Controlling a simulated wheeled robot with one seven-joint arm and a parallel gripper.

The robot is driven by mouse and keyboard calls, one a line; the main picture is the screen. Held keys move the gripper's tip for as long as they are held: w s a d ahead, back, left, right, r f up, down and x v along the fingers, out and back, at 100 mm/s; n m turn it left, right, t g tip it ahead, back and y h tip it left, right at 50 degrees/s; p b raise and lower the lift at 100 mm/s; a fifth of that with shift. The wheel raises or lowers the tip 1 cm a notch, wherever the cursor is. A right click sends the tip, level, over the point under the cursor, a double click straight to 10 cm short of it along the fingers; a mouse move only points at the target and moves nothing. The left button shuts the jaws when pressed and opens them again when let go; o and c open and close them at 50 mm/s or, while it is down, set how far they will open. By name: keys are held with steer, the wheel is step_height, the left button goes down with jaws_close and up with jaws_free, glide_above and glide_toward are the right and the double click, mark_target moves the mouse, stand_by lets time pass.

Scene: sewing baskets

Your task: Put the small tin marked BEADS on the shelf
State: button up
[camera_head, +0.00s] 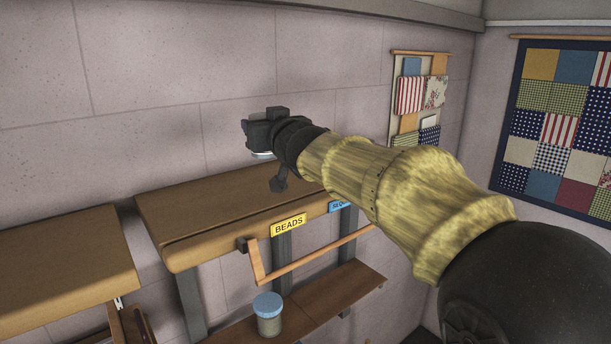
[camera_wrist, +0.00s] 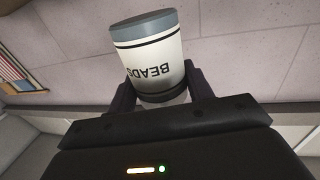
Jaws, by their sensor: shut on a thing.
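A small white tin (camera_wrist: 152,52) marked BEADS, with a blue-grey band at one end and a dark band at the other, is between the fingers of my gripper (camera_wrist: 160,92). My gripper is shut on it, and the lettering looks upside down in the wrist view. In the head view my gripper (camera_head: 262,133) hangs above the wooden shelf (camera_head: 215,200), near the wall. Only a pale sliver of the tin (camera_head: 262,155) shows under it. The shelf's front edge carries a yellow BEADS label (camera_head: 288,225) and a blue label (camera_head: 340,206), partly hidden by my arm.
A wooden rail (camera_head: 310,256) runs in front of the shelf. A lower shelf (camera_head: 335,290) holds a blue-lidded jar (camera_head: 268,315). Another wooden top (camera_head: 70,255) stands at left. The visible shelf top looks clear; my arm hides its right part.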

mark_target(268, 157)
steer(key=shift+s+a+r, duration=0.15)
steer(key=shift+s, duration=0.35)
steer(key=shift+f, duration=0.3)
step_height(268, 157, down, 5)
steer(key=shift+w+f+b, duration=0.1)
steer(key=shift+w+b, duration=0.05)
steer(key=shift+b, duration=0.85)
steer(key=shift+f, duration=0.25)
step_height(268, 157, down, 3)
steer(key=shift+f+p, duration=0.2)
steer(key=shift+p, duration=0.3)
steer(key=shift+f, duration=0.2)
steer(key=shift+f, duration=0.2)
steer(key=o, duration=1)
